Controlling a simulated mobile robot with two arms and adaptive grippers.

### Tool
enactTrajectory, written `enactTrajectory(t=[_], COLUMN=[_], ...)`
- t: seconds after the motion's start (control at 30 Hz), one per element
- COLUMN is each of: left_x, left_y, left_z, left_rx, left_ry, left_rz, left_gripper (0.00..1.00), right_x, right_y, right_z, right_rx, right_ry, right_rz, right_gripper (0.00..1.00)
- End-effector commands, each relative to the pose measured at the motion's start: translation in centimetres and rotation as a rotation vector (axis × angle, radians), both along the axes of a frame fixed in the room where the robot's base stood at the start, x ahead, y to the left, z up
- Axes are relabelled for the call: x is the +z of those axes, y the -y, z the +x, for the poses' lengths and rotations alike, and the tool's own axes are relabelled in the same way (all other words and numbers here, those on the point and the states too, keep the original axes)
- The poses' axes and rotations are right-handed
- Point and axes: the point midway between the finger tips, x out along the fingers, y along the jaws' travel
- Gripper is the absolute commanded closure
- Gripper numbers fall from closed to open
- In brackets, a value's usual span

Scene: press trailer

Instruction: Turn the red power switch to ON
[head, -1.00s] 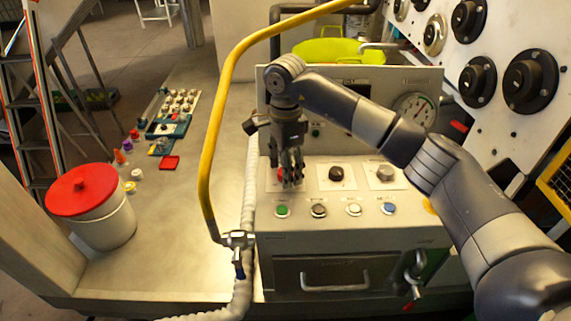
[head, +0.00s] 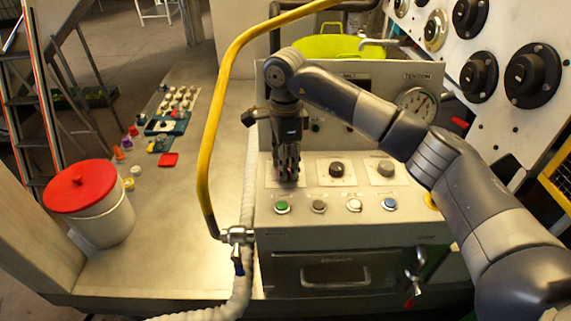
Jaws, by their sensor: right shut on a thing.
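The red power switch is on the left square plate (head: 271,183) of the control panel's upper row. It is hidden now behind my right gripper (head: 288,176), which points down onto that plate. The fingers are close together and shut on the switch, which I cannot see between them. Whether the switch stands at ON cannot be read. My left gripper is not in view.
A black knob (head: 337,169) and a grey knob (head: 385,168) sit to the right. A green button (head: 281,206) and several others line the panel front. A yellow pipe (head: 212,130) rises close on the left. A red-lidded pot (head: 80,187) stands farther left.

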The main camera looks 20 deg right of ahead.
Motion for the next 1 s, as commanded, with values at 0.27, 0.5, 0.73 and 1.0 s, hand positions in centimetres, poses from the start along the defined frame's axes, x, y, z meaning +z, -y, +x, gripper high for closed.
enactTrajectory(t=[0.27,0.5,0.73,1.0], left_x=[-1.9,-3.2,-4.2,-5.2], left_y=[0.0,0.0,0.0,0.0], left_z=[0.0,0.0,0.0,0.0], left_rx=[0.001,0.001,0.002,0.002], left_ry=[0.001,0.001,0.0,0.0], left_rz=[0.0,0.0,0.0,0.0], left_gripper=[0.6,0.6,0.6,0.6], right_x=[-0.2,-0.2,-0.2,-0.1], right_y=[0.0,0.0,0.0,0.0], right_z=[0.1,0.1,0.1,0.1], right_rx=[-0.239,-0.469,-0.687,-0.943], right_ry=[0.003,0.002,0.002,0.002], right_rz=[0.001,0.002,0.002,0.002], right_gripper=[0.91,0.91,0.91,0.91])
